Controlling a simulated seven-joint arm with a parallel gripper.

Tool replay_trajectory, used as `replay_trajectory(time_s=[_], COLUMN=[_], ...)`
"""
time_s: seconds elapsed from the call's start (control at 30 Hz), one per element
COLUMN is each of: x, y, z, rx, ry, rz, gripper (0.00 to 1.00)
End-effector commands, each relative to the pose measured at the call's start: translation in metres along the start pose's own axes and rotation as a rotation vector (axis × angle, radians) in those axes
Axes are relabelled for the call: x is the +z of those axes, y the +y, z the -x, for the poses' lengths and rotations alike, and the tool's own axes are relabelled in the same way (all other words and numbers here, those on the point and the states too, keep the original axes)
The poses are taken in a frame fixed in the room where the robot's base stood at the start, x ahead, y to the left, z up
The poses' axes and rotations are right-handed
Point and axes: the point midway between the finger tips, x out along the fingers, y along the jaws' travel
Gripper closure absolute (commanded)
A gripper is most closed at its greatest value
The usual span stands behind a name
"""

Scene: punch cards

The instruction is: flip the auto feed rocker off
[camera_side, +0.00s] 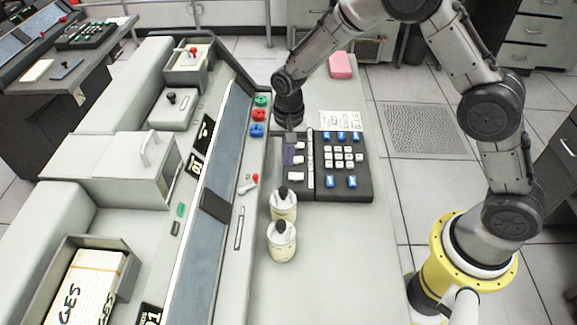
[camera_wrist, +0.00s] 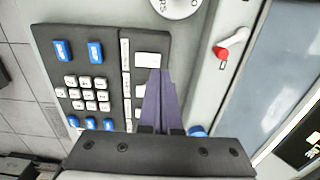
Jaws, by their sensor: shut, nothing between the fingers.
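A dark control panel (camera_side: 352,186) carries a column of white rocker switches (camera_side: 299,160) along its left side. Labels are too small to read, so I cannot tell which one is auto feed.
Blue keys (camera_side: 330,182) and a white keypad (camera_side: 343,157) fill the rest of the panel. Green, red and blue knobs (camera_side: 258,115) stand at upper left. A red-tipped lever (camera_wrist: 231,45) is nearby. Two black-topped cream containers (camera_side: 282,240) stand in front; desk at right is clear.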

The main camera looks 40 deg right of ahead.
Motion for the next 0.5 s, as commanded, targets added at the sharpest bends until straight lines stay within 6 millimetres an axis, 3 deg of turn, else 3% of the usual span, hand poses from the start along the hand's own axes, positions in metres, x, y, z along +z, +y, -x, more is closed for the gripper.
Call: replay_trajectory(time_s=[0.2,0.5], x=[0.0,0.0], y=[0.0,0.0], z=[-0.031,-0.04], rx=[0.001,-0.002], ry=[-0.001,0.002], rz=[0.0,0.0], gripper=[1.0,1.0])
